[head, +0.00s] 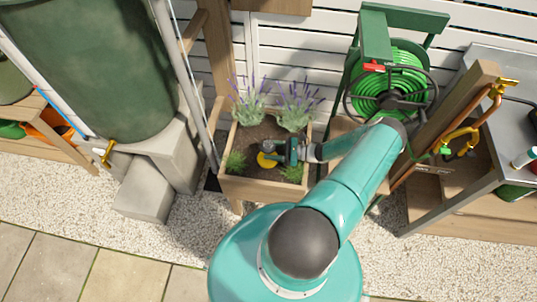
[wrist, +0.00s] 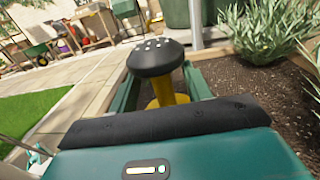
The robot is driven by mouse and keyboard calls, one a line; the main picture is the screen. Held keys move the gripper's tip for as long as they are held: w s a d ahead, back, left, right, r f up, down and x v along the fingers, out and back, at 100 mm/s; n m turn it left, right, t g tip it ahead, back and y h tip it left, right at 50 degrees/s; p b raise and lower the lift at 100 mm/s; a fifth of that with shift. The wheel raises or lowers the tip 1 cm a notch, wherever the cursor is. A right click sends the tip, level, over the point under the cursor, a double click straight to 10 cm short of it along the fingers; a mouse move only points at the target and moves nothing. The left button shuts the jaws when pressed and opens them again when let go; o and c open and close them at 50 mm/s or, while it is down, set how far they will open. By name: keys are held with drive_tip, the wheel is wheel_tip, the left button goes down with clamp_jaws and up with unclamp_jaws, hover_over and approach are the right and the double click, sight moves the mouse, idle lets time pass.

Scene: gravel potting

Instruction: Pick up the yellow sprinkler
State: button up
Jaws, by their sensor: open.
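The yellow sprinkler (head: 265,161) sits over the soil of the wooden planter box, partly covered by my gripper in the head view. The wrist view shows its black, dotted round head (wrist: 156,57) and yellow stem (wrist: 166,92). My gripper (head: 282,152) reaches into the planter from the right and is open. In the wrist view, the green fingers of my gripper (wrist: 160,88) lie on either side of the yellow stem. I cannot tell whether they touch it. The lower part of the sprinkler is hidden behind the gripper body.
The planter box (head: 258,188) holds lavender (head: 295,105) at the back and grass tufts (head: 236,162) at the front. A green hose reel (head: 390,85) stands to the right. A large green water barrel (head: 95,65) stands to the left.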

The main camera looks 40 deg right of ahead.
drive_tip(key=shift+x, duration=0.8)
clamp_jaws()
drive_tip(key=shift+r, duration=0.1)
